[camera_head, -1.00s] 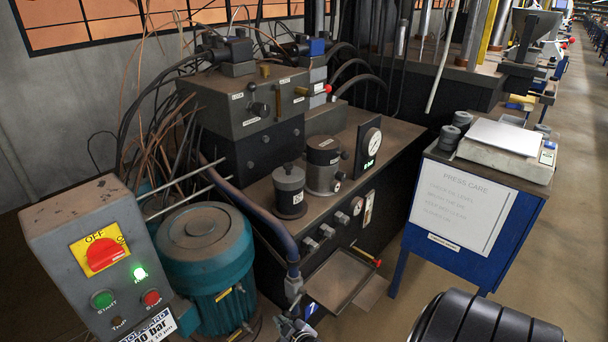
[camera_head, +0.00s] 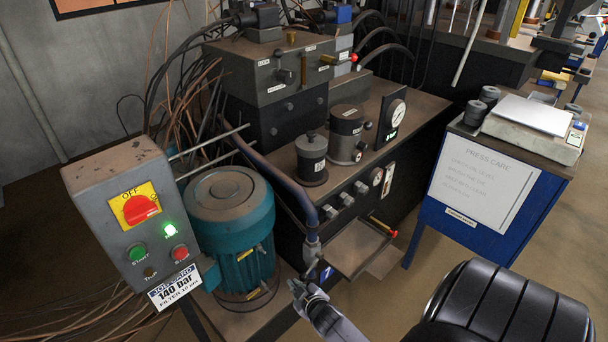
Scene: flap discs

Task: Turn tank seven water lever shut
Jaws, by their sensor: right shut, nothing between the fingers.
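A blue tag (camera_head: 326,274), marked 7 in the earlier frame, sits low on the front of the dark machine, beside the grey valve fitting (camera_head: 312,250) at the lower end of the dark blue pipe. A thin lever-like part seems to be below the fitting, but it is too small and partly covered to tell its position. My right gripper (camera_head: 299,289) is shut and empty, just below the fitting and left of the tag. I cannot tell whether it touches anything. A brass lever with a red tip (camera_head: 383,227) sticks out farther right, above the tray. My left gripper is not in view.
The teal motor (camera_head: 232,235) and grey switch box (camera_head: 128,205) stand left of the gripper. A metal tray (camera_head: 352,248) juts out on its right. A blue stand (camera_head: 470,200) with a scale is farther right. Open floor lies between.

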